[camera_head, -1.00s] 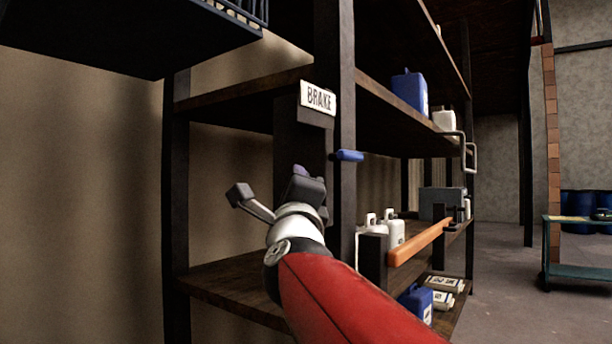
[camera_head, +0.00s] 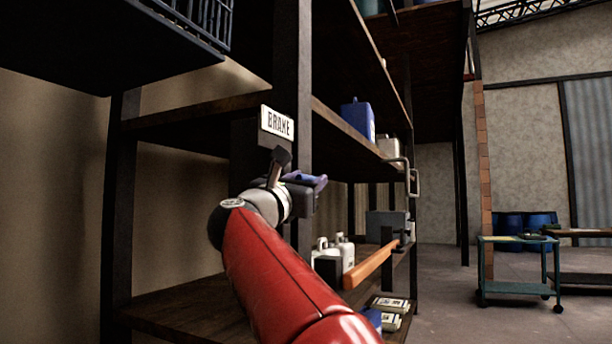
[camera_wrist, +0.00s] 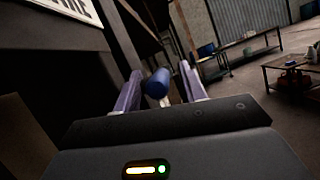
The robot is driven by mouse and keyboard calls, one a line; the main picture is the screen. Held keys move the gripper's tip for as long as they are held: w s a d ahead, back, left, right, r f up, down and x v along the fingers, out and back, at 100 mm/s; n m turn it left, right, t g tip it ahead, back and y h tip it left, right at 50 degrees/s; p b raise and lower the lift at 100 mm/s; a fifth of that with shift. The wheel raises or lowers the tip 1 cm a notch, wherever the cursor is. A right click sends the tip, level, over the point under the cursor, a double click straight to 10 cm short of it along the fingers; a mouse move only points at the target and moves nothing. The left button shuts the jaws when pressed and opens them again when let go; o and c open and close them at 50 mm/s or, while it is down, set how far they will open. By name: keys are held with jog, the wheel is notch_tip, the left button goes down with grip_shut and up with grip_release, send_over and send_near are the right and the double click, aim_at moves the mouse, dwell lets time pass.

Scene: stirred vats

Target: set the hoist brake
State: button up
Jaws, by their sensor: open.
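The white BRAKE sign (camera_head: 277,123) is fixed near the front post of the shelf rack, and its edge shows at the top left of the wrist view (camera_wrist: 72,8). The blue brake handle (camera_wrist: 157,83) lies between the two purple fingers of my gripper (camera_wrist: 160,92) in the wrist view. The gripper is open, with visible space on the handle's right side; whether the left finger touches it I cannot tell. In the head view my gripper (camera_head: 303,182) is just below and right of the sign, and handle and fingers overlap there.
The dark wood rack (camera_head: 190,114) holds a blue jug (camera_head: 358,117) and white bottles (camera_head: 338,248). An orange bar (camera_head: 371,266) juts out low on the right of my arm. A teal cart (camera_head: 518,241) stands on open floor at the right.

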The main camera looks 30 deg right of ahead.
jog(key=shift+w+d+r, duration=0.15)
jog(key=shift+w+d, duration=0.05)
jog(key=shift+d, duration=0.05)
grip_shut()
jog(key=shift+r+p, duration=0.1)
jog(key=shift+p, duration=0.2)
